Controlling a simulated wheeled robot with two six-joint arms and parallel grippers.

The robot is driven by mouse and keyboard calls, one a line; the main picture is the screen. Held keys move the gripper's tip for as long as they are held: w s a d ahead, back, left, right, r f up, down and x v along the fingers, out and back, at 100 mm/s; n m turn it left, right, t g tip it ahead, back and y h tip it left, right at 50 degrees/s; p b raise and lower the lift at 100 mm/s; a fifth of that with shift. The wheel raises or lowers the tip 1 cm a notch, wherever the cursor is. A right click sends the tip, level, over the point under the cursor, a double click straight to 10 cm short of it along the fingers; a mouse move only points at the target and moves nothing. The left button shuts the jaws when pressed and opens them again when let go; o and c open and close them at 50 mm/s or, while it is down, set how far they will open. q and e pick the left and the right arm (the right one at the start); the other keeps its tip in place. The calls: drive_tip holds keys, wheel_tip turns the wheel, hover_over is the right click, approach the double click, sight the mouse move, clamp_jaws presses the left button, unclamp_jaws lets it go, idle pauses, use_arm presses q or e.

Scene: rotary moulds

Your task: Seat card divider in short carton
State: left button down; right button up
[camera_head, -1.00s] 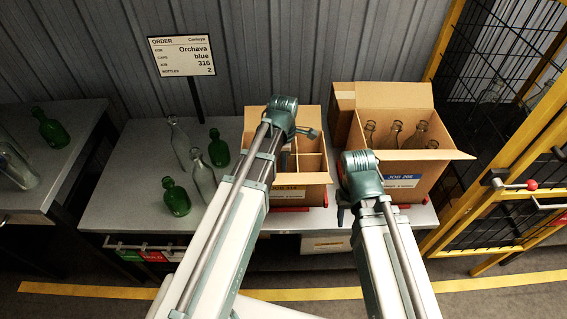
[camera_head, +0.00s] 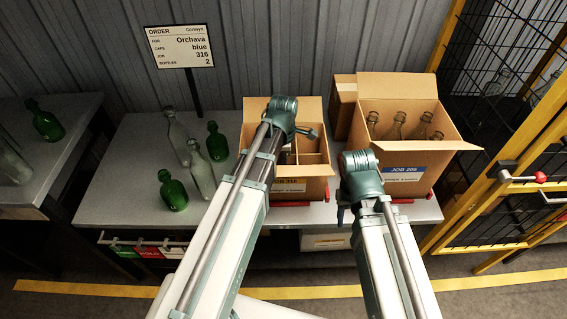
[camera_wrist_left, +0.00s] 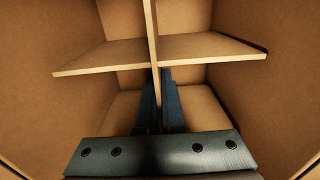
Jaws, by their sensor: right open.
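The short carton (camera_head: 304,187) stands open on the bench, with a label on its front. The card divider (camera_head: 311,146) is inside it; its crossed panels (camera_wrist_left: 200,48) fill the upper part of the left wrist view. My left gripper (camera_wrist_left: 160,78) reaches down into the carton, its dark fingers closed on either side of one divider panel. In the head view my left wrist hides part of the carton and the fingers. I cannot tell whether the divider touches the carton floor. My right gripper (camera_head: 342,212) is open and empty, in front of the taller carton.
The taller carton (camera_head: 420,160) on the right holds several clear bottles. Green and clear bottles (camera_head: 173,192) stand on the bench left of the short carton. An order sign (camera_head: 180,46) stands behind. A yellow-framed cage (camera_head: 470,150) borders the right side.

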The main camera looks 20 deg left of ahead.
use_arm(q)
drive_tip(key=shift+f+b, duration=1.4)
drive_tip(key=shift+f, duration=0.05)
idle(0.3)
drive_tip(key=c, duration=0.6)
unclamp_jaws()
drive_tip(key=shift+o, duration=0.2)
drive_tip(key=shift+r, duration=0.1)
wheel_tip(320, 180, up, 10)
drive_tip(key=p, duration=1)
